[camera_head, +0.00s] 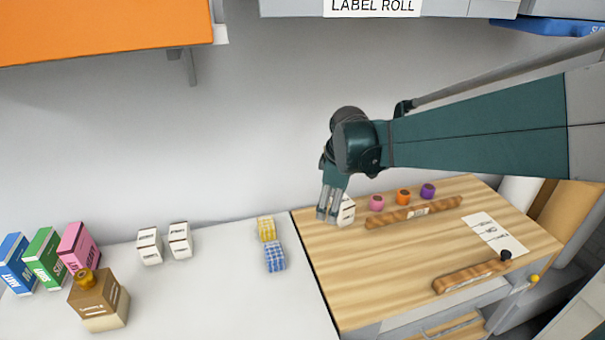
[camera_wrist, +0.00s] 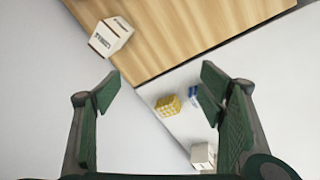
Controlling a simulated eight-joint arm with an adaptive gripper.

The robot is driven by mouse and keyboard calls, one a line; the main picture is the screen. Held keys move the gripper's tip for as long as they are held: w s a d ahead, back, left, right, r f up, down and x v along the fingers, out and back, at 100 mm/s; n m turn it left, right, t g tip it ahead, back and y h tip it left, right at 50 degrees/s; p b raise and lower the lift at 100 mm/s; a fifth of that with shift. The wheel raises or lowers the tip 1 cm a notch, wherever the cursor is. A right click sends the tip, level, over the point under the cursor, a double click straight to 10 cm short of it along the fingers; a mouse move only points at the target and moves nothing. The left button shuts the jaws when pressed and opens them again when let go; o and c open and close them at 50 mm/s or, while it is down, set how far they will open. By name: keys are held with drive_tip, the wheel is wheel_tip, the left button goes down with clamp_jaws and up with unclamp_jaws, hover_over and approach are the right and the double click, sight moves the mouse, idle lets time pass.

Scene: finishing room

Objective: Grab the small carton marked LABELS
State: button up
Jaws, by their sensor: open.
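A small white carton (camera_head: 346,212) stands on the wooden board near its back left corner, partly hidden behind my gripper in the head view. It also shows in the wrist view (camera_wrist: 110,38), with dark print on its side that looks like LABELS. My gripper (camera_head: 328,205) points down beside it. In the wrist view my gripper (camera_wrist: 160,88) is open with nothing held, and the carton lies above the left finger, outside the gap. Two similar white cartons, one (camera_head: 149,246) and another (camera_head: 180,240), stand on the white counter; their print is too small to read.
A yellow patterned block (camera_head: 266,229) and a blue one (camera_head: 274,257) sit on the counter (camera_head: 220,300) left of the board (camera_head: 400,270). Pink (camera_head: 376,203), orange (camera_head: 403,196) and purple (camera_head: 428,191) items stand behind a wooden bar (camera_head: 413,212). An orange cabinet (camera_head: 100,30) hangs above left.

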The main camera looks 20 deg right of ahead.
sight(342, 212)
drive_tip(key=w+d+f+n+g+p, duration=0.1)
drive_tip(key=w+d+f+n+p, duration=0.1)
drive_tip(key=w+d+f+n, duration=0.1)
drive_tip(key=w+d+f+n+g+p, duration=0.1)
drive_tip(key=w+d+f+n+p, duration=0.1)
drive_tip(key=w+d+f, duration=0.2)
drive_tip(key=w+d+f+n+g+p, duration=0.1)
drive_tip(key=w+d+f+n+p, duration=0.1)
drive_tip(key=w+f, duration=0.3)
drive_tip(key=shift+w+d+f+n, duration=0.15)
drive_tip(key=shift+w+d+n, duration=0.25)
drive_tip(key=shift+w, duration=0.4)
drive_tip(key=shift+w+d+f+n, duration=0.1)
drive_tip(key=shift+w+d+n, duration=0.3)
drive_tip(key=shift+w, duration=0.4)
drive_tip(key=shift+w+d+f+n, duration=0.25)
drive_tip(key=shift+d+f+n, duration=0.1)
drive_tip(key=shift+f, duration=0.3)
drive_tip(key=shift+f, duration=0.1)
drive_tip(key=shift+f, duration=1.2)
drive_tip(key=shift+f, duration=0.1)
drive_tip(key=shift+s+d+f+b, duration=0.1)
drive_tip(key=shift+f+b, duration=0.25)
drive_tip(key=shift+f, duration=2.2)
drive_tip(key=shift+c, duration=0.6)
